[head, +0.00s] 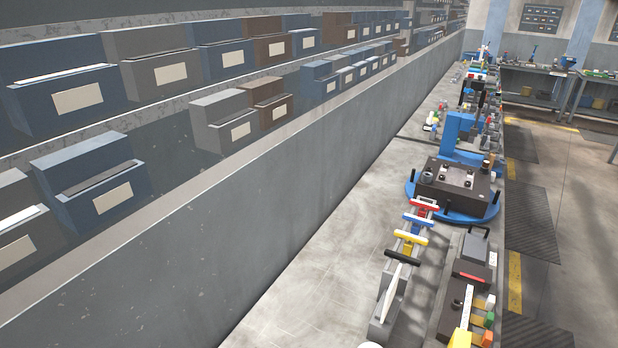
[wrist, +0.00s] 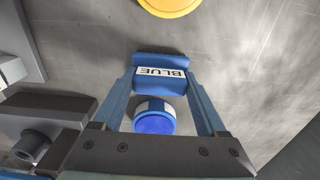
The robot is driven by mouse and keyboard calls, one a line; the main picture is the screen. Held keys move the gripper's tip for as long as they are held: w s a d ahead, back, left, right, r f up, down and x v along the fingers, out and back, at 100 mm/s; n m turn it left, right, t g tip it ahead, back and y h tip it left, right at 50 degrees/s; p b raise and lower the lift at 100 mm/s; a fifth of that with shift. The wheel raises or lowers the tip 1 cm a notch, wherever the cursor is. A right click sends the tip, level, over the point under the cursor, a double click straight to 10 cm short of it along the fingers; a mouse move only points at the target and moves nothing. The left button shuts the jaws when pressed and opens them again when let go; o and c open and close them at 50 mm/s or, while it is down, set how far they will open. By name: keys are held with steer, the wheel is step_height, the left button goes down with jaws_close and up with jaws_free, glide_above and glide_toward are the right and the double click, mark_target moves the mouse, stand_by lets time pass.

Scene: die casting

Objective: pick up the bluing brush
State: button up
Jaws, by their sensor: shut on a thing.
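My gripper (wrist: 161,84) shows in the wrist view, its two blue fingers pointing up the picture. Between the fingertips is a blue blocky piece with a white label reading BLUE (wrist: 160,60), which I take for the bluing brush. The fingertips meet its two sides and the jaws are shut on it. A round blue end with a pale band (wrist: 154,122) shows between the fingers, nearer the palm. I cannot tell whether it is part of the same piece. My gripper is not seen in the head view, and I cannot pick out the brush there.
In the wrist view a yellow disc (wrist: 171,5) lies at the top and a grey block with a round boss (wrist: 32,145) at lower left. In the head view a dark die block (head: 455,186) on a blue base and a rack with coloured handles (head: 408,238) crowd the bench's right side.

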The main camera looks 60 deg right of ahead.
steer(key=shift+c, duration=0.9)
steer(key=shift+r, duration=0.15)
step_height(320, 180, up, 10)
steer(key=shift+f, duration=0.1)
steer(key=o, duration=0.8)
steer(key=c, duration=0.6)
steer(key=shift+o, duration=0.2)
